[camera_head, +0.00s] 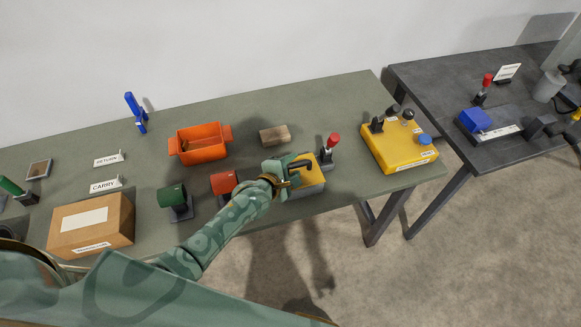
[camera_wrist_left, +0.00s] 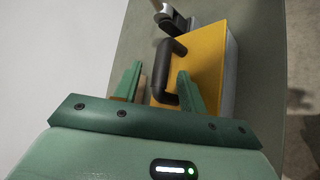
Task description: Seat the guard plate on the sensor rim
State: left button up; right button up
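The yellow plate (camera_head: 312,172), which I take for the guard plate, has a black bar handle (camera_head: 299,162) on top. It sits on a grey block (camera_head: 311,189) near the table's front edge; whether that is the sensor rim, and whether the plate is fully seated, I cannot tell. In the left wrist view the yellow top (camera_wrist_left: 205,65) and the handle (camera_wrist_left: 165,72) show close up. My left gripper (camera_wrist_left: 160,82) is open, its fingers on either side of the handle, with a gap visible at the left finger. My right gripper is not in view.
A red-topped lever (camera_head: 332,148) stands just right of the plate. A yellow box (camera_head: 398,152) is further right, a wooden block (camera_head: 274,135) and orange bin (camera_head: 201,145) behind. Red (camera_head: 224,183) and green (camera_head: 172,197) rollers and a cardboard box (camera_head: 92,224) lie to the left.

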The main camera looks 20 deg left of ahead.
pick_arm(q)
jog(key=p+v, duration=0.5)
jog(key=v, duration=1.1)
jog(key=shift+s+a, duration=0.1)
jog(key=shift+s, duration=0.05)
